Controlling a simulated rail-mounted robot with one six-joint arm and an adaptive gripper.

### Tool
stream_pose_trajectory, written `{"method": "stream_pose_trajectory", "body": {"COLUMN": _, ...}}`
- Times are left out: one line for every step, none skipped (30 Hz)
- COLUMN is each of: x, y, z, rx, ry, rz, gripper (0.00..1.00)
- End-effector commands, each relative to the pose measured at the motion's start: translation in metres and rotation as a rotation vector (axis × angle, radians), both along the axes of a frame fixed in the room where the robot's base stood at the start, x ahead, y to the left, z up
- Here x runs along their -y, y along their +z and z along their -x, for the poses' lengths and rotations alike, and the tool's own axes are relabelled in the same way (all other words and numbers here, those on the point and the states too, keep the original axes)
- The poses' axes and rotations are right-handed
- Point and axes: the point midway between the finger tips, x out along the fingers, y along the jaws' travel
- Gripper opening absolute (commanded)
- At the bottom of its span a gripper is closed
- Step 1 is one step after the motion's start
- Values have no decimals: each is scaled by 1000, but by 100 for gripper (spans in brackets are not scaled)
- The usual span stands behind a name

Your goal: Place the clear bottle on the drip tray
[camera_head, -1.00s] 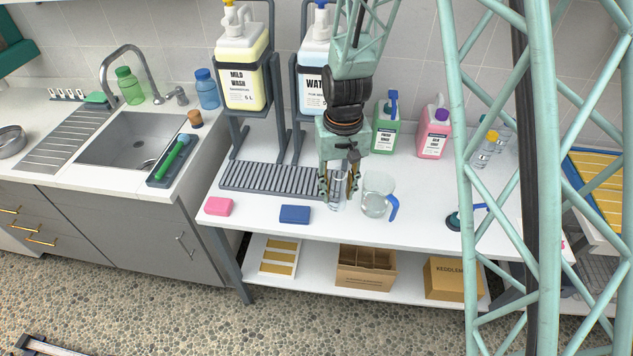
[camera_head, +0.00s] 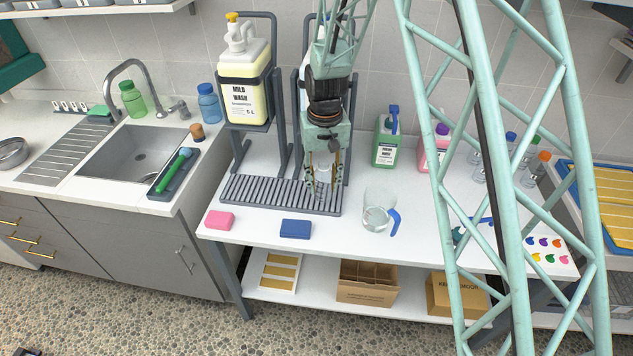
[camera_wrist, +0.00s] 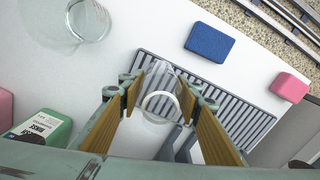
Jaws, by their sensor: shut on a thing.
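My gripper (camera_head: 323,178) is shut on the clear bottle (camera_wrist: 158,92), which sits between its two wooden-looking fingers. In the head view the bottle (camera_head: 322,186) shows faintly at the right end of the grey slatted drip tray (camera_head: 265,193). In the wrist view the drip tray (camera_wrist: 228,100) lies below the bottle, its slats reaching to the right. The bottle looks upright, and I cannot tell whether its base touches the slats.
A clear jug with a blue handle (camera_head: 378,212) stands right of the tray. A blue sponge (camera_head: 296,229) and a pink sponge (camera_head: 219,220) lie in front. A large yellow-filled jug (camera_head: 245,85) hangs in a stand behind. Green (camera_head: 386,147) and pink (camera_head: 434,150) bottles stand at the back right.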

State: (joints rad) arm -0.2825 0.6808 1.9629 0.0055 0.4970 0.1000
Motion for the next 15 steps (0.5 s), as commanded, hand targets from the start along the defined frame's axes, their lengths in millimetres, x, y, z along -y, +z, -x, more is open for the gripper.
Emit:
{"method": "stream_pose_trajectory", "body": {"x": -4, "y": -2, "z": -8, "rx": 1, "ry": 1, "rz": 0, "gripper": 23}}
{"method": "stream_pose_trajectory", "body": {"x": -6, "y": -2, "z": -12, "rx": -1, "ry": 1, "rz": 0, "gripper": 23}}
{"method": "stream_pose_trajectory", "body": {"x": -8, "y": -3, "z": -18, "rx": 0, "ry": 1, "rz": 0, "gripper": 23}}
{"method": "stream_pose_trajectory", "body": {"x": -10, "y": -3, "z": -22, "rx": 1, "ry": 1, "rz": 0, "gripper": 23}}
{"method": "stream_pose_trajectory", "body": {"x": -11, "y": -3, "z": -25, "rx": 1, "ry": 1, "rz": 0, "gripper": 23}}
{"method": "stream_pose_trajectory", "body": {"x": -13, "y": -3, "z": -29, "rx": 0, "ry": 1, "rz": 0, "gripper": 23}}
{"method": "stream_pose_trajectory", "body": {"x": -14, "y": -4, "z": -31, "rx": 0, "ry": 1, "rz": 0, "gripper": 23}}
{"method": "stream_pose_trajectory", "body": {"x": -15, "y": -4, "z": -33, "rx": -1, "ry": 1, "rz": 0, "gripper": 23}}
{"method": "stream_pose_trajectory", "body": {"x": -16, "y": -4, "z": -36, "rx": -1, "ry": 1, "rz": 0, "gripper": 23}}
{"method": "stream_pose_trajectory", "body": {"x": -17, "y": -4, "z": -37, "rx": -1, "ry": 1, "rz": 0, "gripper": 23}}
{"method": "stream_pose_trajectory", "body": {"x": -17, "y": -4, "z": -38, "rx": 0, "ry": 1, "rz": 0, "gripper": 23}}
{"method": "stream_pose_trajectory", "body": {"x": -17, "y": -4, "z": -39, "rx": 0, "ry": 1, "rz": 0, "gripper": 23}}
{"method": "stream_pose_trajectory", "body": {"x": -18, "y": -4, "z": -40, "rx": 0, "ry": 1, "rz": 0, "gripper": 23}}
{"method": "stream_pose_trajectory", "body": {"x": -18, "y": -4, "z": -40, "rx": 0, "ry": 1, "rz": 0, "gripper": 23}}
{"method": "stream_pose_trajectory", "body": {"x": -18, "y": -4, "z": -40, "rx": 0, "ry": 1, "rz": 0, "gripper": 23}}
